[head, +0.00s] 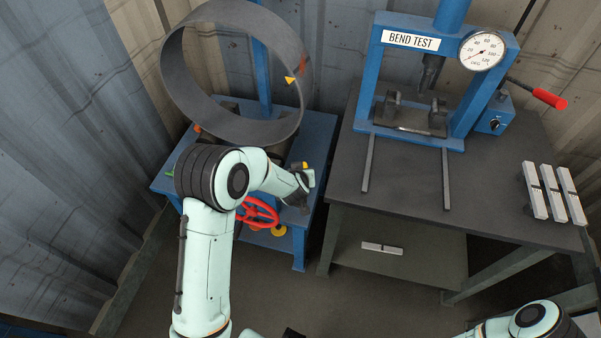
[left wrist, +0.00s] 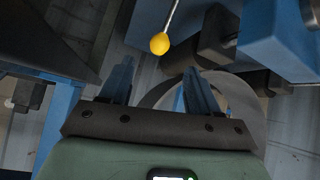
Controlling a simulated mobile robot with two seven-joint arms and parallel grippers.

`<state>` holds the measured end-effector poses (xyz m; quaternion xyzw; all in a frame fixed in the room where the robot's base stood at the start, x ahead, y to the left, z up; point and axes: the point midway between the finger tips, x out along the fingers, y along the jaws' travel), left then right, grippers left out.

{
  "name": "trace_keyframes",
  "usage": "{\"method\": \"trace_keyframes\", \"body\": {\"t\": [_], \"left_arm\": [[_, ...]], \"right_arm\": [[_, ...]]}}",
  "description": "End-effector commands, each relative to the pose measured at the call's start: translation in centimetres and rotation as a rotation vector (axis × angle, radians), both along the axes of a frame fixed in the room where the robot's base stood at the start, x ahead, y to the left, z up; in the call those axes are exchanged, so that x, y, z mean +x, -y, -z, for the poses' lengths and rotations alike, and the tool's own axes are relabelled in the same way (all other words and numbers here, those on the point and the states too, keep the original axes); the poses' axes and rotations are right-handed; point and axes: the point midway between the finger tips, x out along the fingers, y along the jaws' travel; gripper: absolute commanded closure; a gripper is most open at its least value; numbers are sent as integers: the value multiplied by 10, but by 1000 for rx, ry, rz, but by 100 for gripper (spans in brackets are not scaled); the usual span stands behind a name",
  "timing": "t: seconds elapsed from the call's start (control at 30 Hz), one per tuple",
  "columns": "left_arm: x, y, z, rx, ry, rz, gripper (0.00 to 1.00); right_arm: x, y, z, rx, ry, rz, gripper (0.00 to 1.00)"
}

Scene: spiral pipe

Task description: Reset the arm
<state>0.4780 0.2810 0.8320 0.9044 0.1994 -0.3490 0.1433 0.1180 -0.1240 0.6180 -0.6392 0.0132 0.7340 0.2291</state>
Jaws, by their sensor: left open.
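My left arm reaches up from the bottom of the head view and bends right at its elbow. Its gripper (head: 304,192) is beside the right side of the blue stand (head: 318,140) that carries the large grey pipe ring (head: 178,85). In the left wrist view my left gripper (left wrist: 158,80) has its two fingers apart with nothing between them. A yellow ball knob (left wrist: 160,43) on a thin rod is just beyond the fingertips. My right arm shows only in part at the bottom right of the head view, and its gripper is out of view.
A red handwheel (head: 258,212) is on the blue stand, close to my left forearm. A dark table (head: 400,180) on the right carries the blue bend-test press (head: 375,60) and several light metal bars (head: 551,195). Another bar (head: 382,248) lies on its lower shelf.

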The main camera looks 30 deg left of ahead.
Motion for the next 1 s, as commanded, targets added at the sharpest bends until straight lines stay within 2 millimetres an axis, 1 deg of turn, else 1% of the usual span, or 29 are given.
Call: {"method": "trace_keyframes", "body": {"t": [0.37, 0.47, 0.53, 0.57, 0.6, 0.67, 0.7, 0.77, 0.8, 0.87, 0.9, 0.97, 1.0], "left_arm": [[-1, 0, 2, 0, -3, 2, 39], [-10, 5, 18, -10, -37, 16, 39], [-28, 11, 44, -27, -92, 38, 39], [-38, 16, 58, -37, -122, 52, 39], [-55, 22, 78, -56, -169, 71, 39], [-85, 34, 109, -93, -249, 103, 39], [-108, 44, 129, -122, -304, 124, 39], [-143, 58, 156, -170, -387, 156, 39], [-168, 69, 171, -206, -441, 175, 39], [-206, 85, 189, -264, -523, 201, 39], [-231, 96, 198, -303, -575, 218, 39], [-266, 111, 208, -360, -644, 240, 39], [-286, 120, 212, -396, -685, 251, 39]], "right_arm": [[0, 0, 0, 0, 0, 0, 57], [0, 0, 0, 0, 0, 0, 57], [0, 0, 0, 0, 0, 0, 57], [0, 0, 0, 0, 0, 0, 57], [0, 0, 0, 0, 0, 0, 57], [0, 0, 0, 0, 0, 0, 57], [0, 0, 0, 0, 0, 0, 57], [0, 0, 0, 0, 0, 0, 57], [0, 0, 0, 0, 0, 0, 57], [0, 0, 0, 0, 0, 0, 57], [0, 0, 0, 0, 0, 0, 57], [0, 0, 0, 0, 0, 0, 57], [0, 0, 0, 0, 0, 0, 57]]}}
